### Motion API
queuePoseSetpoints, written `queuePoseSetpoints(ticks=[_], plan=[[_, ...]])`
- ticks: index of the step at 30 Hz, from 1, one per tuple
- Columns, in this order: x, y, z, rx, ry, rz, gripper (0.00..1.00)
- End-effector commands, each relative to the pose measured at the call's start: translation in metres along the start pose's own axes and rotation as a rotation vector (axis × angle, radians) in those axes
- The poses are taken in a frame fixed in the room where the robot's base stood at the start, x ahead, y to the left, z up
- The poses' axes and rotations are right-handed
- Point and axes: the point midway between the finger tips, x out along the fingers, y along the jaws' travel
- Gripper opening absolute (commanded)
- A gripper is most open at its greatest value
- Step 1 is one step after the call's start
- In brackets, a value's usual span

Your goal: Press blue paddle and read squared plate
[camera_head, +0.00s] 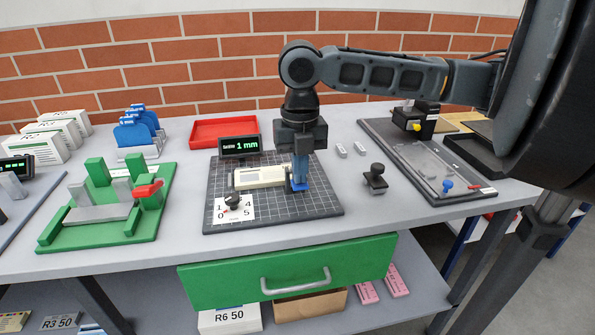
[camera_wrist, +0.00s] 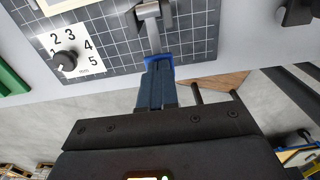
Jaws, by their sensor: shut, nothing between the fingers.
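The squared plate (camera_head: 318,207) is a dark board with a light grid on the table, also in the wrist view (camera_wrist: 110,30). On it lies a cream block-shaped device (camera_head: 262,177) with the blue paddle (camera_head: 301,187) at its right end. My gripper (camera_head: 300,178) is shut and empty, pointing down at the paddle. In the wrist view my fingertips (camera_wrist: 158,72) meet or overlap the paddle (camera_wrist: 160,59); I cannot tell whether they press it. A black knob (camera_head: 233,201) sits on a white numbered card. A display (camera_head: 240,146) behind reads "1 mm" in green.
A green fixture (camera_head: 110,225) stands at left, a red tray (camera_head: 222,131) at the back. A black-handled stamp (camera_head: 376,179) and a dark board with a clear plate (camera_head: 425,165) are at right. A green drawer (camera_head: 290,270) hangs below the table's front edge.

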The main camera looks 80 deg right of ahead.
Motion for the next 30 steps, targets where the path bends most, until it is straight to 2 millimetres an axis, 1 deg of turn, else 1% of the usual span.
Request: queuePoseSetpoints(ticks=[1, 3, 30], plan=[[-0.008, 0.000, 0.000, 0.000, 0.000, 0.000, 0.00], [-0.013, 0.000, 0.000, 0.000, -0.001, 0.001, 0.00], [-0.079, 0.000, 0.000, -0.001, -0.003, 0.002, 0.00]])
